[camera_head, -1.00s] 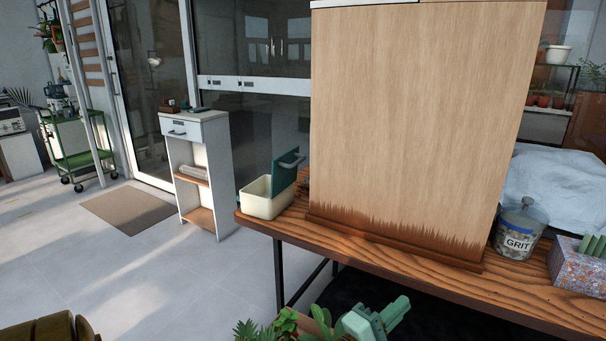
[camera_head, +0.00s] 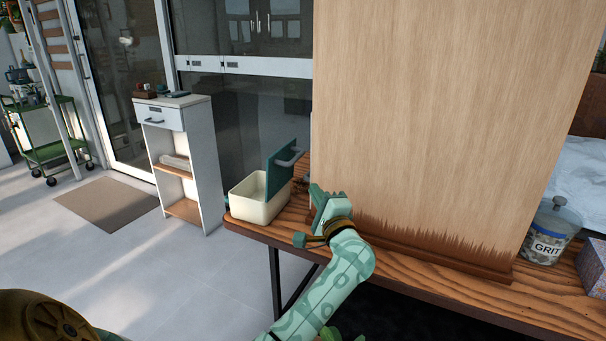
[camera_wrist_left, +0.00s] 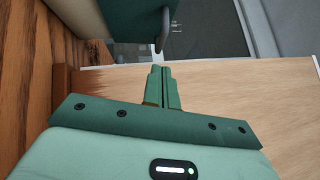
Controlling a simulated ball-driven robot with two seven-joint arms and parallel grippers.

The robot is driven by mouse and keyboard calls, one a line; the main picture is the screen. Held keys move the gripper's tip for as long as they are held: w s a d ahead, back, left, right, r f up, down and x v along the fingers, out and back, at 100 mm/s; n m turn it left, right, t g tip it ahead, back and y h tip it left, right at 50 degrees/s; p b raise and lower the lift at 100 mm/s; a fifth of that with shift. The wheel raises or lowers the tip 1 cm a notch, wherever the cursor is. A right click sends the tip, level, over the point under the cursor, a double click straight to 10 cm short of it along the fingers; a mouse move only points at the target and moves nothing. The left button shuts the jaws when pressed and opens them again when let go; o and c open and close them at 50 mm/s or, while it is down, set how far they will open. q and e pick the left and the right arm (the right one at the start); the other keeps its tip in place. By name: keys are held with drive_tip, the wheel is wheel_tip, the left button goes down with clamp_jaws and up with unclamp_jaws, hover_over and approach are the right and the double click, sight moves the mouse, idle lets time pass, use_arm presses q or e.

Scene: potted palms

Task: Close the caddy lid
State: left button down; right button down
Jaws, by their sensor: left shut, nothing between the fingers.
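The caddy (camera_head: 256,209) is a cream open box at the left end of the wooden table. Its teal lid (camera_head: 279,170) stands upright at the box's right side, with a grey handle (camera_head: 291,159) facing right. My left gripper (camera_head: 316,193) is to the right of the caddy, in front of the tall wooden panel, apart from the lid. In the left wrist view its two fingers (camera_wrist_left: 163,86) are shut with nothing between them. The lid (camera_wrist_left: 128,18) and its handle (camera_wrist_left: 163,32) show beyond the fingertips there. My right gripper is not in view.
A tall wooden panel (camera_head: 440,110) stands on the table right of the caddy and close to my left gripper. A grit jar (camera_head: 549,235) is at the right. A white cabinet (camera_head: 190,150) stands behind the caddy.

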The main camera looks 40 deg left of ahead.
use_arm(q)
drive_tip(key=b+x, duration=0.2)
drive_tip(key=x, duration=0.7)
drive_tip(key=shift+a, duration=0.15)
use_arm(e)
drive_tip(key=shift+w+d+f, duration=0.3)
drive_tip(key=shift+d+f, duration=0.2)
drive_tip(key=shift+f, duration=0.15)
use_arm(q)
drive_tip(key=shift+r, duration=0.15)
